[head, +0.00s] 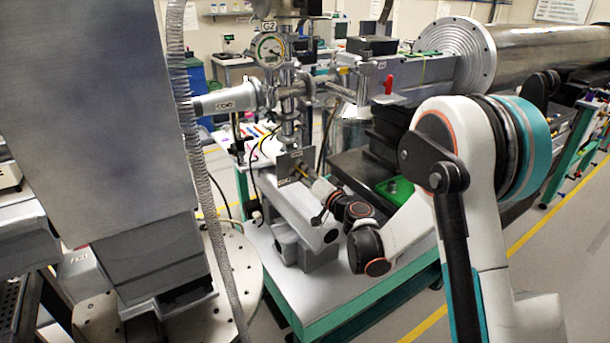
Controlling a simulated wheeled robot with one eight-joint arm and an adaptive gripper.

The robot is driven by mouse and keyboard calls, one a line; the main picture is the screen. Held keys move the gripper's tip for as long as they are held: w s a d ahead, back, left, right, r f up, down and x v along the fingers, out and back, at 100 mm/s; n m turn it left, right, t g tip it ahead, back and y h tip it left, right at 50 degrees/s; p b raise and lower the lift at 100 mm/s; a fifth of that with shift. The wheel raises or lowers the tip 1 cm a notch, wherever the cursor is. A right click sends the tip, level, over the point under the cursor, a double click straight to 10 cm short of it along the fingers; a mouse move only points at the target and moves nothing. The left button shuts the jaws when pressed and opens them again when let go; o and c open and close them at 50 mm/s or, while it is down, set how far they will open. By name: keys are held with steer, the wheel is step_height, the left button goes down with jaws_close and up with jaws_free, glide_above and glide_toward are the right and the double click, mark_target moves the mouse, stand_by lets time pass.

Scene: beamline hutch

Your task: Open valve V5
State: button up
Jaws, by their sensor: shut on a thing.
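My arm reaches in from the right, and my gripper (308,178) is at the front of a small square metal valve body (286,165) on the vertical pipe below the gauge. My gripper is shut on the valve's handle, which is mostly hidden by the fingers. The small label on the valve body is too small to read, so I cannot confirm the marking V5. How far the handle is turned cannot be told from here.
A round gauge (270,49) marked G2 stands above on the pipe. A ribbed hose (185,110) and a large grey housing (90,120) are at left. A green-edged table (345,305) lies below. A large steel cylinder (540,50) is at upper right.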

steer(key=o, duration=1.1)
steer(key=shift+c, duration=0.2)
steer(key=v, duration=1.2)
